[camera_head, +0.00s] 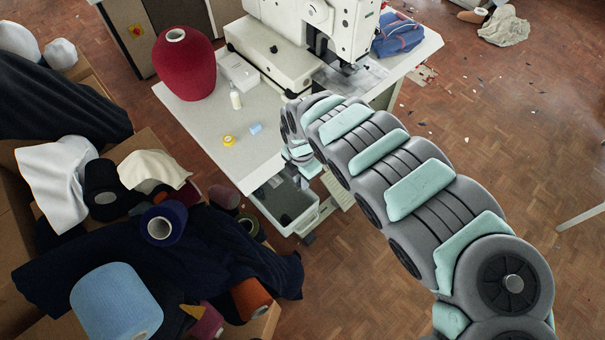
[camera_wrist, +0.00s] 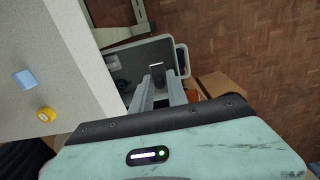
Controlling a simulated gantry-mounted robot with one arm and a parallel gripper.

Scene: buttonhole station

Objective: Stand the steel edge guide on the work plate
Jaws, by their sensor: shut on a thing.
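My gripper (camera_wrist: 159,84) reaches down over an open grey drawer (camera_wrist: 119,63) beside the white table. Its two grey fingers are shut on a small, dark grey metal piece (camera_wrist: 157,71), which looks like the steel edge guide. Its lower part is hidden by the fingers. Whether it touches the drawer, I cannot tell. In the head view my arm covers most of the gripper, and the guide cannot be made out there. The work plate seems to be the flat area under the sewing machine's head (camera_head: 352,72), partly hidden by the machine and arm.
Boxes of yarn and cloth stand at left. The table's front is mostly clear.

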